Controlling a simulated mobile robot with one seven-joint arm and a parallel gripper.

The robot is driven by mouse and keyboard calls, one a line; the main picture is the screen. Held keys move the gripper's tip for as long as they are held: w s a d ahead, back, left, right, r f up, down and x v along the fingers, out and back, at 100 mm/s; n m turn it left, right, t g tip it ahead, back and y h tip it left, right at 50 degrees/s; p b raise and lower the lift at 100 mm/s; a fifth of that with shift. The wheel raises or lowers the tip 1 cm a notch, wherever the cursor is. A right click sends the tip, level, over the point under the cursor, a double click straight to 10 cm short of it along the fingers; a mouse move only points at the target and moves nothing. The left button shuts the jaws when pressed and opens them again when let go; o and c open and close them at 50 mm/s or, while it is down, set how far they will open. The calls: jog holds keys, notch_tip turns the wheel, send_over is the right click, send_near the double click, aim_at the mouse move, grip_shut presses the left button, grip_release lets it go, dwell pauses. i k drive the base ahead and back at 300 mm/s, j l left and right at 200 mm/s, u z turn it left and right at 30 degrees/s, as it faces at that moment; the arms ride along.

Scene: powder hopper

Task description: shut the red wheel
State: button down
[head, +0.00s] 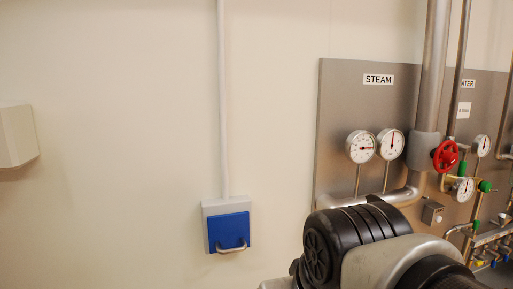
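The red wheel (446,156) is a small spoked handwheel on the pipework at the right of the head view. It sits in front of the grey steel panel, just right of a thick grey vertical pipe. My arm, black and grey, fills the lower right below and left of the wheel. My gripper is not in view. The picture does not show how far the wheel is turned.
The steel panel (337,120) carries a STEAM label (378,79) and several round gauges, two of them (360,147) (391,144) left of the thick pipe (432,70). A blue-lidded box (229,230) hangs on the wall. The wall (110,100) at left is mostly bare.

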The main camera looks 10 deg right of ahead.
aim_at(447, 156)
jog(key=l+z, duration=0.2)
jog(key=z, duration=1.05)
jog(key=k+j+z, duration=0.1)
jog(key=z, duration=0.3)
jog(key=j, duration=0.1)
